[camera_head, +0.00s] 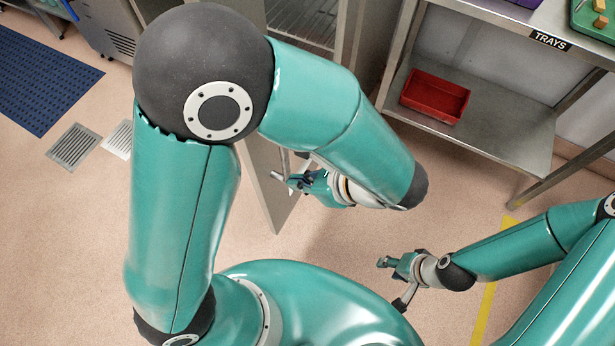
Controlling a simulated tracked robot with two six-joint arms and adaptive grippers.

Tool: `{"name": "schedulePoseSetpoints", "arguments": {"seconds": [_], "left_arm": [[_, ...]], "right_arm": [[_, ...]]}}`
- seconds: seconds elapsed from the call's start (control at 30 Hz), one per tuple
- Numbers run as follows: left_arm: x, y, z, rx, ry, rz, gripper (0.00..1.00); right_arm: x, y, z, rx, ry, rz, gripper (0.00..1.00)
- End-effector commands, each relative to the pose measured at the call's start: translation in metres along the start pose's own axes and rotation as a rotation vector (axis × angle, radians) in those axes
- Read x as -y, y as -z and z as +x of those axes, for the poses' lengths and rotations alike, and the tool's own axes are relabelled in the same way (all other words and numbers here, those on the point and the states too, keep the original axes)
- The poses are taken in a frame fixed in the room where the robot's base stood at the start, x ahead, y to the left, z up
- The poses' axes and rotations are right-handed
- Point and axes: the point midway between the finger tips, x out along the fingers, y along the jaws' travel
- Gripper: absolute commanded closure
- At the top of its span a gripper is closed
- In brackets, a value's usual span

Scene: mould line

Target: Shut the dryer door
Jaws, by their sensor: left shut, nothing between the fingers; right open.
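The dryer (305,22) stands at the top middle, partly hidden behind my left arm, with wire racks showing inside. Its grey door (266,190) stands open, swung out toward me, and my arm covers its upper part. My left gripper (286,181) is shut and empty, close beside the door's face near its free edge. I cannot tell whether it touches the door. My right gripper (391,282) is open and empty over the floor, to the right of the door and apart from it.
A steel table labelled TRAYS (550,40) stands at the upper right, with a red tray (435,96) on its lower shelf. A blue mat (40,80) and floor grates (73,146) lie at the left. The floor between door and table is clear.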

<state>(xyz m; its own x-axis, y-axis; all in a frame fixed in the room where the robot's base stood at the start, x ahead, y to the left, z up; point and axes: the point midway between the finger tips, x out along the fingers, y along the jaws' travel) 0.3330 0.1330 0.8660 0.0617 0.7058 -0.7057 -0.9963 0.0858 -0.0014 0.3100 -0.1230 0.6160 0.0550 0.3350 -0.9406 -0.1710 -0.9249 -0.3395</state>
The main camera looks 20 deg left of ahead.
Motion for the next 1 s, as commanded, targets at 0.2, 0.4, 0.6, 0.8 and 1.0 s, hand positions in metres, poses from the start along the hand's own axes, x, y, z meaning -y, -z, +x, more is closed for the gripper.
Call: {"name": "schedulePoseSetpoints", "arguments": {"seconds": [0.2,0.4,0.6,0.8,1.0], "left_arm": [[-0.001,0.001,0.048,0.001,-0.008,0.002,1.00],[-0.002,-0.016,0.072,-0.003,-0.006,-0.001,1.00],[-0.001,-0.026,0.083,-0.003,-0.003,0.001,1.00],[-0.001,-0.027,0.085,-0.003,-0.002,0.001,1.00],[0.000,-0.027,0.085,-0.003,-0.001,0.002,1.00]], "right_arm": [[-0.001,0.000,0.003,0.000,0.000,0.000,0.57],[0.000,0.000,-0.001,0.000,0.000,0.000,0.57],[0.001,0.000,-0.003,0.000,0.000,0.000,0.57],[0.001,0.000,-0.003,-0.001,0.000,0.000,0.57],[0.001,0.000,-0.003,-0.001,0.000,0.000,0.57]]}}
